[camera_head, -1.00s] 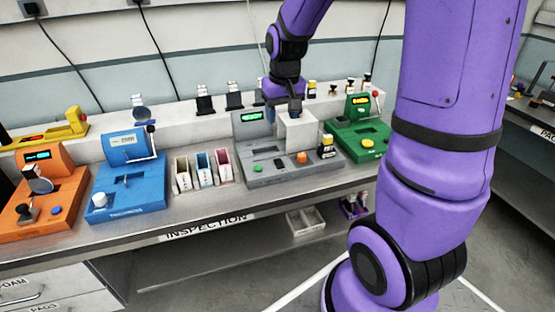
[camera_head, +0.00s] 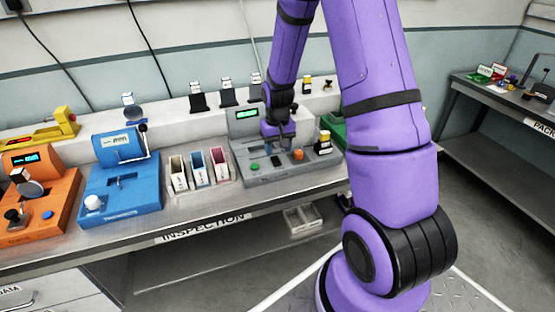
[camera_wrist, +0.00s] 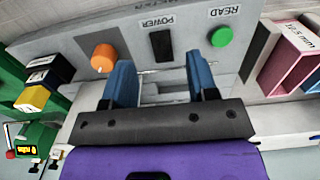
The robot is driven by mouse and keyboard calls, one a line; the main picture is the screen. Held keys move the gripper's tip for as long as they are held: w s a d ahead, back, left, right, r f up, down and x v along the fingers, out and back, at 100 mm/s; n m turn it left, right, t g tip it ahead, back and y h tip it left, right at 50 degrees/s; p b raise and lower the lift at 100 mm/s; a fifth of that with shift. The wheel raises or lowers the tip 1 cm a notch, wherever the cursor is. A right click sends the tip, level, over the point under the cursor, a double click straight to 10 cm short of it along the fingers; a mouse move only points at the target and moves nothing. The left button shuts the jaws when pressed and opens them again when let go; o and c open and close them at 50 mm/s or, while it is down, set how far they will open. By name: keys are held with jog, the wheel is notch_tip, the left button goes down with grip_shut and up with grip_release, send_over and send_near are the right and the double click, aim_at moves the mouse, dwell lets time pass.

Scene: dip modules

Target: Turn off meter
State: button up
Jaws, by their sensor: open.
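The grey meter (camera_head: 245,152) stands on the bench, its display (camera_head: 246,114) lit green. In the wrist view its front panel (camera_wrist: 262,22) carries a black rocker switch (camera_wrist: 162,46) labelled POWER. An orange knob (camera_wrist: 103,58) is to the left of the switch and a green button (camera_wrist: 221,37) labelled READ is to the right. My gripper (camera_head: 279,133) is over the meter's panel. In the wrist view the blue fingers of my gripper (camera_wrist: 160,76) are apart and empty, with the switch between and beyond them. I cannot tell whether they touch the panel.
Pink, blue and white bins (camera_head: 198,170) stand left of the meter. A black-and-yellow block (camera_wrist: 39,88) is near the orange knob. A green device (camera_head: 333,131) is at the right, partly behind my arm. Blue (camera_head: 120,190) and orange (camera_head: 40,210) devices are farther left.

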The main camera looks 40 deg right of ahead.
aim_at(278, 164)
jog(key=shift+f, duration=2.5)
